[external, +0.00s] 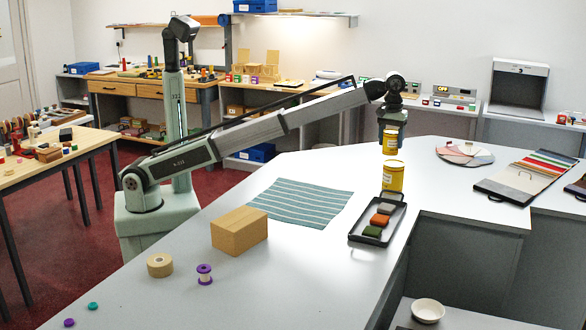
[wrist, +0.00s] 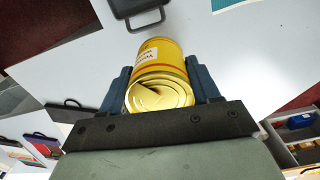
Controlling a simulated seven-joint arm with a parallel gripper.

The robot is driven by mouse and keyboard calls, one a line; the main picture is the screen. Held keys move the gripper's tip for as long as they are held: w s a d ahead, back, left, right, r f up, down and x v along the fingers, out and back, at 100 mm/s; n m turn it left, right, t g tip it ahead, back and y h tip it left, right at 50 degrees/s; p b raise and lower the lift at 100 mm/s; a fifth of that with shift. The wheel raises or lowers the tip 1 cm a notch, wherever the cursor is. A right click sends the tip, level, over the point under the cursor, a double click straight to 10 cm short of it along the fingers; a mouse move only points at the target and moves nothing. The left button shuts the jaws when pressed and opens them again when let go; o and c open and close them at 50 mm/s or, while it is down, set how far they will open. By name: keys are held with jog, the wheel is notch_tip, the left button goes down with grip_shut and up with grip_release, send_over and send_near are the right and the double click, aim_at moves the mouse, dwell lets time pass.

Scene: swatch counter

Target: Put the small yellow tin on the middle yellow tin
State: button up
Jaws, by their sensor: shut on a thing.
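The small yellow tin (external: 390,146) is between the fingers of my gripper (external: 390,132), which is shut on it. It hangs upright above a larger yellow tin (external: 392,178), which stands on the counter and looks like the middle one. A narrow gap shows between the two tins in the external view. In the wrist view the small tin's round ridged top (wrist: 160,95) sits between the two dark fingers. A yellow side with a white label shows beyond it; I cannot tell where one tin ends there.
A black tray (external: 356,238) with several coloured blocks lies in front of the larger tin. A striped cloth (external: 300,203), a cardboard box (external: 239,231), a tape roll (external: 160,265) and a purple spool (external: 205,273) lie leftward. Fanned samples (external: 465,154) lie to the right.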

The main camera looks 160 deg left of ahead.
jog(key=s+a+r+n, duration=0.1)
jog(key=s+a+r, duration=0.1)
jog(key=s+a, duration=0.35)
send_over(394, 163)
jog(key=shift+s+a+f, duration=0.1)
jog(key=shift+f, duration=4.1)
jog(key=o, duration=1.3)
jog(key=shift+f, duration=0.15)
jog(key=shift+c, duration=0.2)
notch_tip(394, 163, up, 12)
